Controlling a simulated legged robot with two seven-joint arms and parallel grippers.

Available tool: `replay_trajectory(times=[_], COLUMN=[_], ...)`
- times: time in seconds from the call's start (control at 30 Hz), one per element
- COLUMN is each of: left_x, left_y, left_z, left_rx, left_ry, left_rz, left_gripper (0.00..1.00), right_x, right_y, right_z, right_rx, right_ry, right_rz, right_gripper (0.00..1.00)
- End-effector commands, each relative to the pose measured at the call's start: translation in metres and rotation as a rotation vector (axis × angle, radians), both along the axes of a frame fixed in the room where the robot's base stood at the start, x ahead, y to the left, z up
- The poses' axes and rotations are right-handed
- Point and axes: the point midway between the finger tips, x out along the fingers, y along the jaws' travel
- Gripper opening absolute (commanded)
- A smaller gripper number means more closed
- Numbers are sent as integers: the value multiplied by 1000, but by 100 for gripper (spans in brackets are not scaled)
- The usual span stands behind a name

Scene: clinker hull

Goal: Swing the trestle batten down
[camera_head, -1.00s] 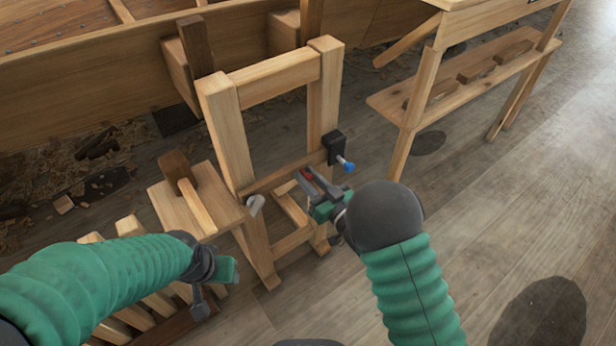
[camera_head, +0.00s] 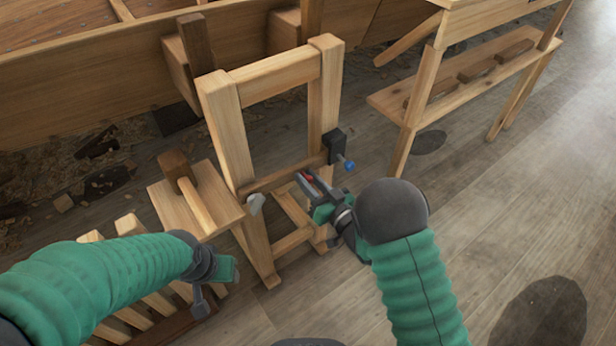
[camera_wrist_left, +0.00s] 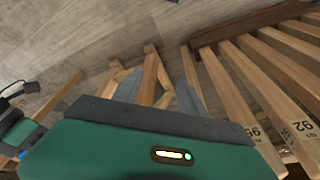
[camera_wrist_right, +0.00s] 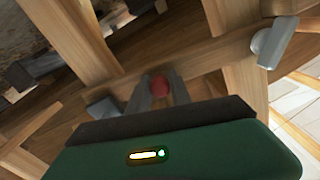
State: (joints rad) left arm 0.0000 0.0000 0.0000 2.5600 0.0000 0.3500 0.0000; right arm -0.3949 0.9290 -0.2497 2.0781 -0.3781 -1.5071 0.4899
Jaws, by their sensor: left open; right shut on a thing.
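The wooden trestle (camera_head: 228,130) stands upright in the middle of the head view, with two posts and a top rail. Its batten (camera_head: 270,180) crosses low between the posts; it also shows in the right wrist view (camera_wrist_right: 205,58). My right gripper (camera_head: 308,181) is at the batten's right part. In the right wrist view its grey fingers are shut on a small red knob (camera_wrist_right: 158,84) in front of the batten. My left gripper (camera_wrist_left: 158,92) is open and empty, left of the trestle and above slatted wood.
A black clamp with a blue knob (camera_head: 348,165) sits on the right post. A grey metal piece (camera_head: 256,204) is on the left post. A small wooden stand (camera_head: 173,205) is at left, a workbench (camera_head: 385,100) at right.

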Motion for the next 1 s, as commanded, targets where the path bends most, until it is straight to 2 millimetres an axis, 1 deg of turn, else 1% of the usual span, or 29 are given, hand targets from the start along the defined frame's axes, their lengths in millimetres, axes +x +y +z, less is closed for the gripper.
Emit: replay_trajectory(times=[0.03,0.2,0.47,0.7,1.0], left_x=[0,0,0,0,0], left_y=[0,0,0,0,0], left_z=[-2,-6,-11,-13,-15], left_rx=[0,0,0,0,0], left_ry=[0,0,0,0,0], left_rz=[0,0,0,0,0], left_gripper=[49,49,49,49,49], right_x=[0,-2,-9,-21,-40], right_y=[-2,0,11,27,53], right_z=[-7,-27,-61,-89,-118], right_rx=[22,129,327,513,744], right_ry=[19,95,240,375,545], right_rz=[-4,-6,-6,-7,-9], right_gripper=[0,0,0,0,0])
